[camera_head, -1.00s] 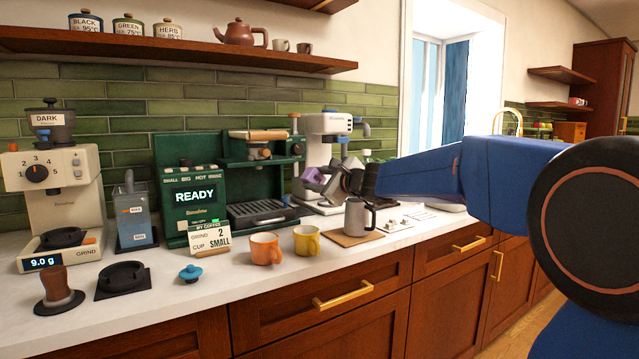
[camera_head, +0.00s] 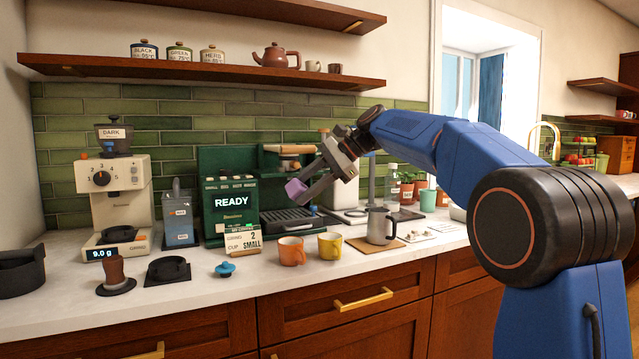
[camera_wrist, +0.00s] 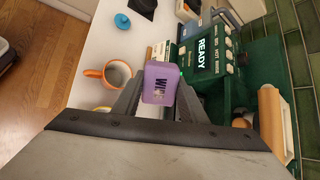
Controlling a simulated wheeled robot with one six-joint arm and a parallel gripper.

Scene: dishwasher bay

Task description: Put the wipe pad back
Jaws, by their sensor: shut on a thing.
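The wipe pad (camera_head: 295,188) is a small purple block held in my gripper (camera_head: 304,191), in front of the green coffee machine (camera_head: 228,190) and above the counter. I cannot make out a resting place for the pad.
An orange cup (camera_head: 291,251) and a yellow cup (camera_head: 329,245) stand below the gripper near the counter edge. A grey metal jug (camera_head: 379,226) stands on a brown board to the right. A blue-knobbed tool (camera_head: 225,269) lies at the front. A shelf (camera_head: 200,72) runs above.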

